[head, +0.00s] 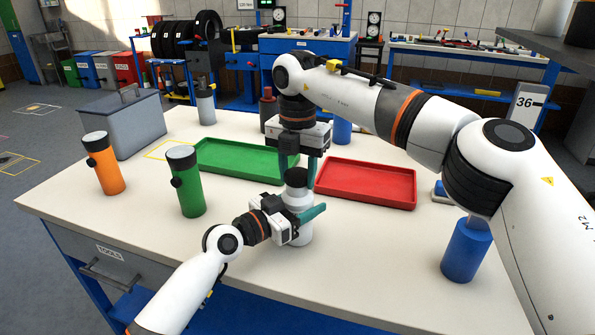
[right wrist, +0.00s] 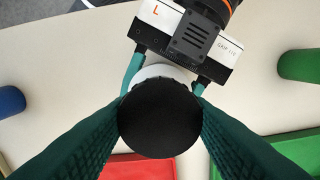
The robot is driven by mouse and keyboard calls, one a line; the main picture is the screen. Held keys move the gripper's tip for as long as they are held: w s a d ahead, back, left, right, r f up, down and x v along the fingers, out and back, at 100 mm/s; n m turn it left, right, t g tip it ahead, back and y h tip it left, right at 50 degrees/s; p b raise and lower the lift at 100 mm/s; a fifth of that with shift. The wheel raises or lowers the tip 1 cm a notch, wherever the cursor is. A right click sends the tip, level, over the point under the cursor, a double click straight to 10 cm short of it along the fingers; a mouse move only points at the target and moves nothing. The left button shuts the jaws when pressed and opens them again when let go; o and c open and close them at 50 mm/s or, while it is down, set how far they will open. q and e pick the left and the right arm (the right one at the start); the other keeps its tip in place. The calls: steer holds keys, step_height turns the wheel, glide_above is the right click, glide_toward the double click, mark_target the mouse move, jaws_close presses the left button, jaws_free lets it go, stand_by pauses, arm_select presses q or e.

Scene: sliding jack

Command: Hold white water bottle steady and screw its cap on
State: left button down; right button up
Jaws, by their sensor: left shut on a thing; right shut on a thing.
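The white water bottle (head: 299,231) stands upright on the table in the head view, in front of the gap between the two trays. My left gripper (head: 308,214) is shut around its body from the left. The black cap (head: 297,177) sits at the top of the bottle. My right gripper (head: 304,168) points down from above and is shut on the cap. In the right wrist view the round cap (right wrist: 160,118) fills the space between the right fingers and hides most of the bottle. I cannot tell how far the cap is threaded.
A green tray (head: 215,160) lies behind and left, a red tray (head: 411,190) to the right. A green bottle (head: 191,196), an orange bottle (head: 109,176) and a grey toolbox (head: 160,123) stand at left. A blue cylinder (head: 466,252) stands at right. The front of the table is clear.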

steer(key=o, duration=1.2)
steer(key=shift+c, duration=0.2)
steer(key=shift+r, duration=0.15)
step_height(320, 180, up, 12)
arm_select(q)
steer(key=shift+c, duration=1.5)
jaws_free()
steer(key=shift+a, duration=0.1)
